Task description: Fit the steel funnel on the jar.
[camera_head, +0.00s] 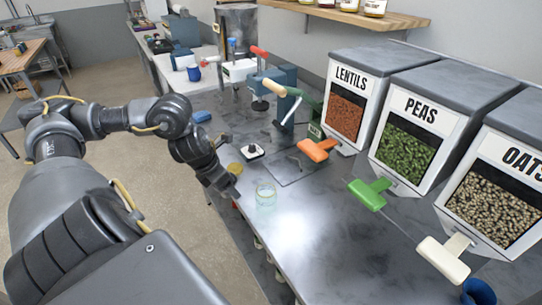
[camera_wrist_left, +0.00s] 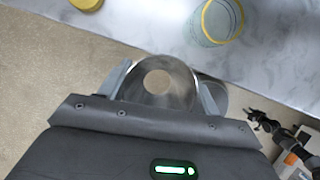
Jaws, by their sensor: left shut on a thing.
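The clear glass jar (camera_head: 265,197) with a yellowish rim stands upright on the grey counter, its mouth uncovered. It also shows at the top of the left wrist view (camera_wrist_left: 217,22). My left gripper (camera_wrist_left: 160,88) is shut on the steel funnel (camera_wrist_left: 178,88), which sits between its two fingers with its round hole visible. The funnel is apart from the jar, near the counter's edge. In the head view my left gripper (camera_head: 232,190) is just left of the jar, and the arm hides the funnel. My right gripper is not in view.
A yellow lid (camera_head: 236,168) lies behind the jar. A small white-and-black device (camera_head: 252,152) stands farther back. Dispensers of lentils (camera_head: 346,117), peas (camera_head: 406,145) and oats (camera_head: 495,205) line the right, their handles reaching over the counter (camera_head: 315,235). The counter before the jar is clear.

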